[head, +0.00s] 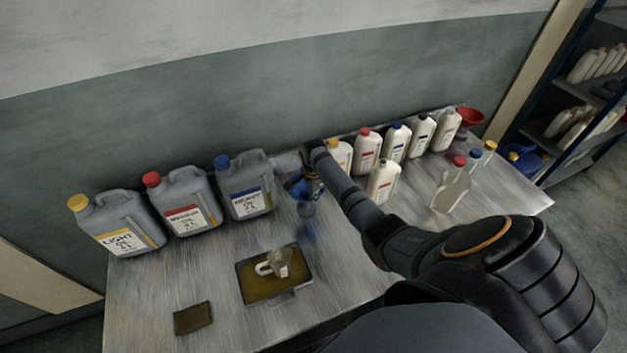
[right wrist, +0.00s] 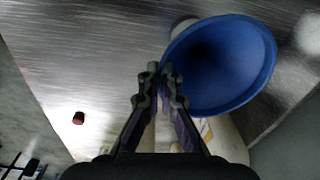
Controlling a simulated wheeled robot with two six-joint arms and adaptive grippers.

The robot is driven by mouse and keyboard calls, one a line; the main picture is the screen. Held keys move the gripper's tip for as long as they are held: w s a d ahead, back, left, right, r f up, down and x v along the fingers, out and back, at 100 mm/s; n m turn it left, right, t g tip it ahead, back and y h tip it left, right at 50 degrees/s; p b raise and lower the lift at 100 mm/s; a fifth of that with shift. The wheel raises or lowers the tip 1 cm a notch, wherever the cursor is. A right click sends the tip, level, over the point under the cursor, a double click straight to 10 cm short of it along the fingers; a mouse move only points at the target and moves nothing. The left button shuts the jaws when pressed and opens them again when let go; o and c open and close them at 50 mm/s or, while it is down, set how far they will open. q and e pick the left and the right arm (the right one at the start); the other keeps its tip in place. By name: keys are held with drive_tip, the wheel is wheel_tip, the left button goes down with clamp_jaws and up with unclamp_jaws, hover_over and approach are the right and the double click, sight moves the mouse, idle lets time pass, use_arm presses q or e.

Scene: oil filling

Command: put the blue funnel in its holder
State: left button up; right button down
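The blue funnel (head: 299,187) is in the middle of the head view, above the table just right of the dark jug with the blue cap. It fills the upper right of the right wrist view (right wrist: 228,62), its wide mouth facing the camera. My right gripper (right wrist: 160,72) has its fingertips close together at the funnel's left rim and looks shut on it. In the head view the right gripper (head: 306,165) partly covers the funnel. A bluish patch below the funnel is unclear. I cannot make out an empty holder. My left gripper is not in view.
Dark jugs (head: 186,208) stand at the back left, white bottles (head: 367,152) along the back and clear capped bottles (head: 451,190) at the right. A red funnel (head: 470,116) and a blue-and-yellow item (head: 524,160) are farther right. A tray (head: 262,293) with a small glass lies in front.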

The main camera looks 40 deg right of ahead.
drive_tip(key=shift+f, duration=0.3)
drive_tip(key=c, duration=1.4)
unclamp_jaws()
drive_tip(key=shift+c, duration=0.2)
wheel_tip(320, 180, up, 12)
drive_tip(key=shift+s+a, duration=0.2)
drive_tip(key=shift+s, duration=0.05)
